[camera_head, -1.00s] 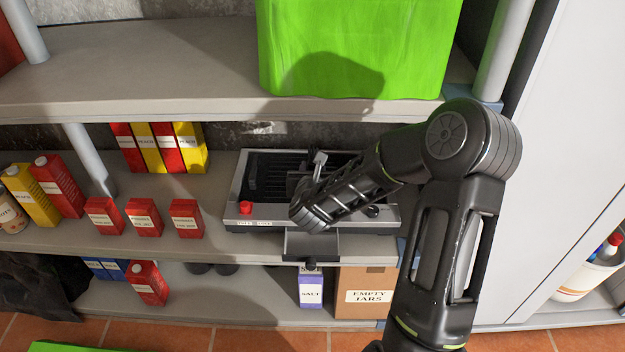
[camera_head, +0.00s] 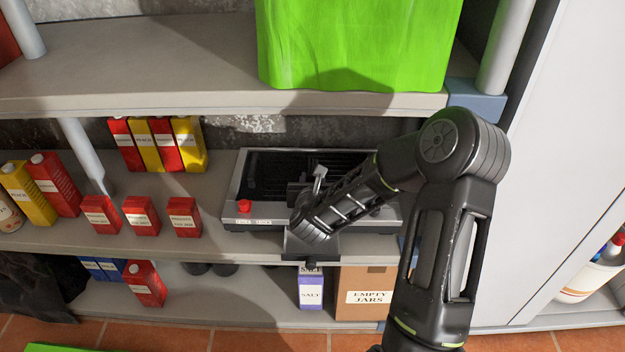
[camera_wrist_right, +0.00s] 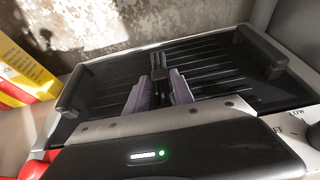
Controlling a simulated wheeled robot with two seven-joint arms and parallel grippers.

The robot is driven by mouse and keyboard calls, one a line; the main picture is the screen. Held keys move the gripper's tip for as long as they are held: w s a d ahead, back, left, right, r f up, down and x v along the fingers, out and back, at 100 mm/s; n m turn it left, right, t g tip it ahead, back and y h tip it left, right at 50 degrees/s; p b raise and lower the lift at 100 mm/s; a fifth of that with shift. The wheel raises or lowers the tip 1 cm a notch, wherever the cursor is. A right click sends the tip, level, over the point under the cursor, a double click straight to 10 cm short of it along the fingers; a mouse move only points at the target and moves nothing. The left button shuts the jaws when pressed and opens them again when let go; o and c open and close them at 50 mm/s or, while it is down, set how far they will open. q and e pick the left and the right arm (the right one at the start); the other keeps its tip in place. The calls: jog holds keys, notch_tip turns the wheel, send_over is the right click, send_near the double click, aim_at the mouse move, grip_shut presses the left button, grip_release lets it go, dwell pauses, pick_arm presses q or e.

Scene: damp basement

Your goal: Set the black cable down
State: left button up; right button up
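My right gripper (camera_wrist_right: 160,90) is over the black ribbed top of a grill (camera_head: 236,211) on the middle shelf. In the right wrist view its two greyish-purple fingers stand a little apart. A narrow dark piece (camera_wrist_right: 160,72) shows between them. I cannot tell if this is the black cable or part of the grill, nor whether the fingers press on it. No cable is clearly visible in either view. In the head view my wrist hides most of the fingers and part of the grill (camera_wrist_right: 215,58). My left gripper is not in view.
A red knob (camera_head: 244,206) is on the grill's front left. Red cartons (camera_head: 141,215) stand left of it. A green crate (camera_head: 355,45) is on the shelf above. Below are a salt box (camera_head: 311,291) and an "Empty Jars" box (camera_head: 364,296). Shelf space left of the grill is narrow.

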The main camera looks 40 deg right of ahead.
jog(key=o, duration=0.4)
jog(key=shift+r+p, duration=0.35)
jog(key=shift+p, duration=0.1)
jog(key=shift+s+a+r, duration=0.15)
jog(key=shift+r, duration=0.05)
jog(key=p+v, duration=0.1)
jog(key=v, duration=0.2)
jog(key=p+v, duration=0.1)
jog(key=v, duration=0.2)
jog(key=p+v, duration=0.1)
jog(key=v, duration=0.2)
jog(key=shift+r, duration=0.3)
jog(key=p+v, duration=0.2)
jog(key=p, duration=0.3)
jog(key=shift+f, duration=0.15)
jog(key=shift+s+a+f+p, duration=0.15)
jog(key=shift+s+p, duration=0.1)
jog(key=shift+p, duration=0.4)
